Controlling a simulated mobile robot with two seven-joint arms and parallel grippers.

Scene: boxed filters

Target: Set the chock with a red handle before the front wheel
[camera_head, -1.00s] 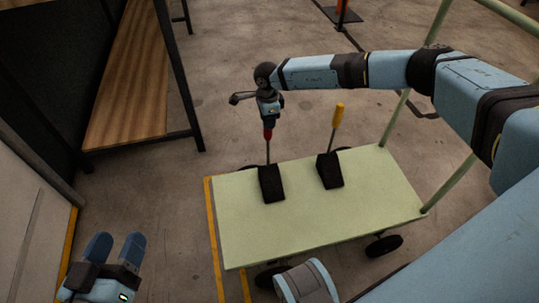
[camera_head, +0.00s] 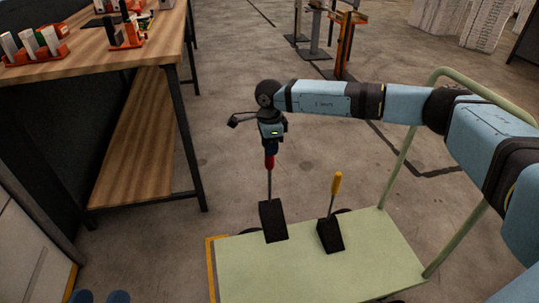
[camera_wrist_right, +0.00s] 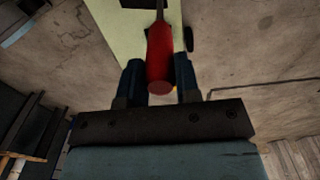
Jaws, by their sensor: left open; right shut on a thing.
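The black chock (camera_head: 273,222) with the red handle (camera_head: 270,162) hangs upright at the far left corner of the green cart (camera_head: 310,275), seemingly just above its deck. My right gripper (camera_head: 271,148) is shut on the red handle, which also shows between its fingers in the right wrist view (camera_wrist_right: 160,60). A dark wheel (camera_head: 250,231) shows partly behind the chock at the cart's far side, another (camera_head: 343,211) further right. Which wheel is the front one I cannot tell.
A second black chock (camera_head: 330,235) with a yellow handle (camera_head: 336,183) stands on the cart. A wooden workbench (camera_head: 125,52) with a lower shelf stands at the left. Orange-topped stands (camera_head: 345,40) are at the back. The floor (camera_head: 225,150) beyond the cart is clear.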

